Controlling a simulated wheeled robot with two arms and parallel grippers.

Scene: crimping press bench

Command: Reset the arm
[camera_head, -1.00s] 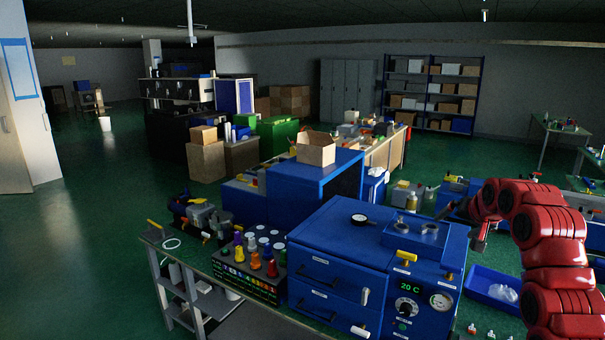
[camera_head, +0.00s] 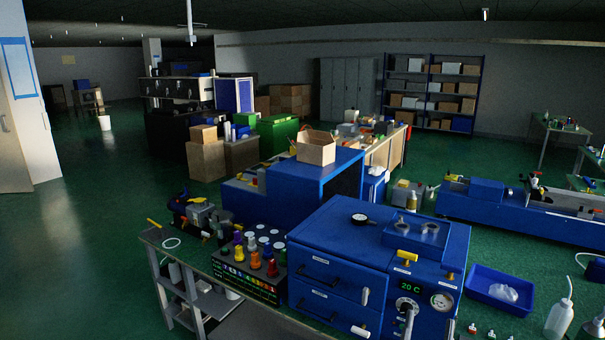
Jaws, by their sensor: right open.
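The rest of my right arm is out of the picture. My left arm and gripper are not in view.
A black rack of coloured bottles (camera_head: 250,285) stands left of the machine. A blue tray (camera_head: 499,291) holding a clear bag lies at right, near a white wash bottle (camera_head: 560,317). A long blue bench machine (camera_head: 470,207) stands behind. Green floor (camera_head: 95,240) is clear at left.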

